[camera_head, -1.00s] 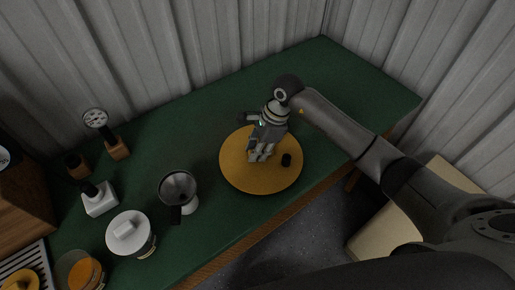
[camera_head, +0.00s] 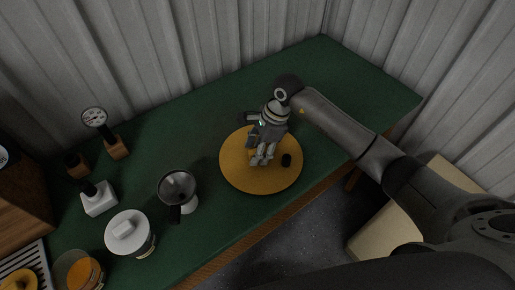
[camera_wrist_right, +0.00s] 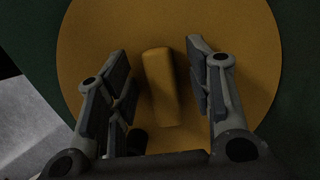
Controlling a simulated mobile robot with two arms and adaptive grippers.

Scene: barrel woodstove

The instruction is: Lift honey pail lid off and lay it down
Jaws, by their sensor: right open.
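A large round yellow disc (camera_head: 236,178) lies on the green table. In the right wrist view a yellow bar-shaped block (camera_wrist_right: 160,85) stands on the disc (camera_wrist_right: 255,60), like a handle; in the head view my gripper hides it. My right gripper (camera_head: 262,156) is over the disc and points down. In the wrist view my right gripper (camera_wrist_right: 165,95) is open, its fingers on either side of the block with a gap at each. A white jar with a white bar-handled lid (camera_head: 128,230) stands at lower left. I cannot tell for certain which is the honey pail. My left gripper is not seen.
A small black round piece (camera_head: 286,159) is on the disc's right side. The table (camera_head: 345,75) is clear behind and right of the disc.

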